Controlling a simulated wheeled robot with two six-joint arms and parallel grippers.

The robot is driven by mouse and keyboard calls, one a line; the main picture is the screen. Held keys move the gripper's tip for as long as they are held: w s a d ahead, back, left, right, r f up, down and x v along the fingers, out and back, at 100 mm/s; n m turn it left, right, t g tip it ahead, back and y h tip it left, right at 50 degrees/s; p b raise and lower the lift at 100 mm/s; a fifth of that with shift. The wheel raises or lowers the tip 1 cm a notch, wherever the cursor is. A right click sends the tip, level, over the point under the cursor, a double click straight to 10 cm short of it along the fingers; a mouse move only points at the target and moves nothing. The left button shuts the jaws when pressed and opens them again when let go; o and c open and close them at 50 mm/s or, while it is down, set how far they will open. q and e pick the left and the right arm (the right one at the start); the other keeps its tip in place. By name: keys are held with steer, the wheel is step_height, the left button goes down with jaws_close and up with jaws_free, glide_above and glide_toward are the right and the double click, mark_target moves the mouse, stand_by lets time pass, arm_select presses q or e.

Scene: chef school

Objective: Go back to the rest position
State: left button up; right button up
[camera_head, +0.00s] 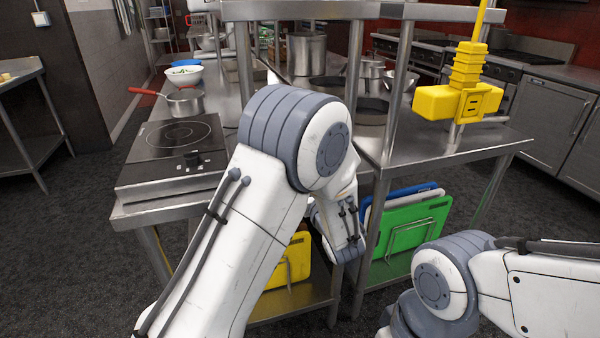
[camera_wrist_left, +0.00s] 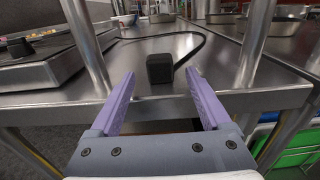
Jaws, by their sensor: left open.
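My left arm (camera_head: 240,220) reaches forward from the bottom of the head view, and its bent links hide its gripper there. In the left wrist view my left gripper (camera_wrist_left: 162,90) is open, with two purple fingers apart and nothing held between them. It faces the front edge of a steel table (camera_wrist_left: 215,100). A small black block (camera_wrist_left: 160,69) with a cable stands on that table, just beyond the fingertips. My right arm (camera_head: 500,285) shows at the lower right of the head view, but its gripper is not visible.
A black induction hob (camera_head: 175,140) sits on the left of the steel table, with a red-handled pot (camera_head: 186,102) behind it. Table posts stand close to my left arm. Green (camera_head: 412,228) and yellow (camera_head: 295,262) boards stand on the lower shelf. A yellow pendant (camera_head: 458,100) hangs at right.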

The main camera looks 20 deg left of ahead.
arm_select(q)
steer(key=s+d+f+n+g+h, duration=0.15)
steer(key=s+n+g, duration=0.6)
steer(key=s, duration=0.75)
steer(key=s+f+n+g+h, duration=0.25)
steer(key=s+n+g, duration=0.5)
steer(key=s, duration=0.75)
steer(key=s+d+n+h, duration=0.7)
steer(key=d, duration=0.4)
step_height(320, 180, up, 14)
steer(key=p, duration=1.4)
steer(key=shift+r, duration=0.15)
steer(key=shift+s, duration=0.1)
